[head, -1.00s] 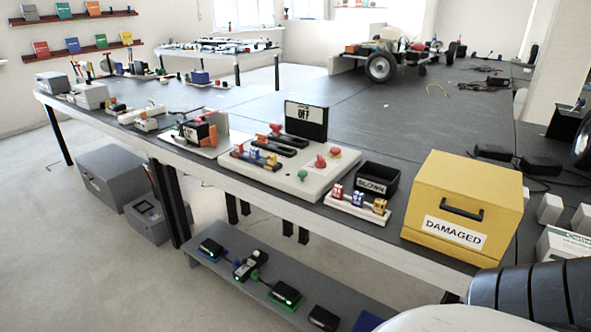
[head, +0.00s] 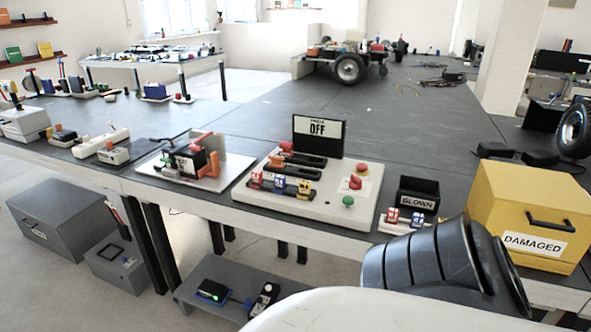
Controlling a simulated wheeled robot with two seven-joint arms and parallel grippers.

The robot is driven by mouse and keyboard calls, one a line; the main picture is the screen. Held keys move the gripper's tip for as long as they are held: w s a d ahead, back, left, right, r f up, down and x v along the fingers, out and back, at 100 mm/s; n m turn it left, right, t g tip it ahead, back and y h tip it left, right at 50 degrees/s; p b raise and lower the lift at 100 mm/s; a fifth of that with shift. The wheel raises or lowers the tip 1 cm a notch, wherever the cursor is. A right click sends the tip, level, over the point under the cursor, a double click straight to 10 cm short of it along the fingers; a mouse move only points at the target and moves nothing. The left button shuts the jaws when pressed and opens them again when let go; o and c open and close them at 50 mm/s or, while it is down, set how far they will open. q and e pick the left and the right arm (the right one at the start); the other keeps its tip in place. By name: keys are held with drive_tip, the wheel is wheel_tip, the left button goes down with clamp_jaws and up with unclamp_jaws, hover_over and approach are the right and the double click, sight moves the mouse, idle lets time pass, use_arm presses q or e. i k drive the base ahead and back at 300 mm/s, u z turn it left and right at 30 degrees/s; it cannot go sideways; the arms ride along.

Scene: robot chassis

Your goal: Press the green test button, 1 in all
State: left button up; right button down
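A green button (head: 348,201) with a round top stands near the front right corner of a white panel (head: 300,207) on the dark table. A red knob (head: 355,182) sits just behind it. A sign reading OFF (head: 319,136) stands upright at the panel's back. A dark, ribbed link of my arm comes in at the lower right, in front of the table edge. Neither of my grippers shows in the head view.
A black bin labelled GLOWN or similar (head: 418,195) and a yellow DAMAGED box (head: 535,215) stand to the panel's right. A battery-like unit (head: 190,160) on a tray is at its left.

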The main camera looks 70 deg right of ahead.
sight(348, 201)
drive_tip(key=z, duration=0.65)
drive_tip(key=i, duration=1.25)
drive_tip(key=z, duration=1.75)
drive_tip(key=i, duration=0.35)
drive_tip(key=z, duration=0.2)
